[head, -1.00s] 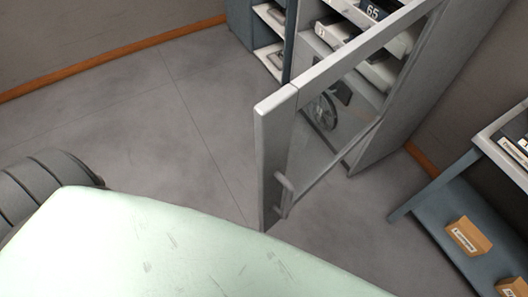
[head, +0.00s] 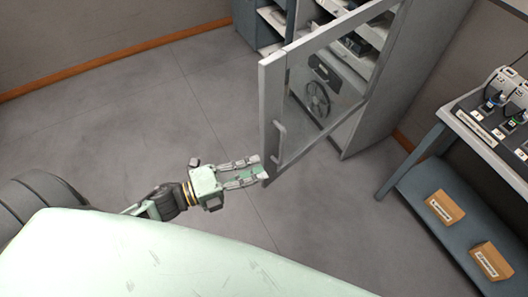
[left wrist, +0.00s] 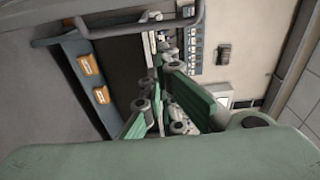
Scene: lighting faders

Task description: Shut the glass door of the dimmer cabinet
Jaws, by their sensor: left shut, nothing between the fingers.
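The glass door (head: 340,75) of the grey dimmer cabinet (head: 420,75) stands open, its framed edge swung out toward me. Its bar handle (head: 279,140) is on the frame near the free edge. My left gripper (head: 264,170) is shut and empty, its fingertips at the lower end of the door's free edge; I cannot tell whether they touch it. In the left wrist view, the green fingers (left wrist: 178,105) point away from the camera, and a curved grey handle (left wrist: 140,24) crosses the top. My right gripper is not in view.
A bench (head: 432,150) with a fader console (head: 505,120) stands at the right, with cardboard boxes (head: 445,206) on its lower shelf. Blue shelving (head: 260,25) stands behind the door. The grey floor (head: 130,100) at the left is clear.

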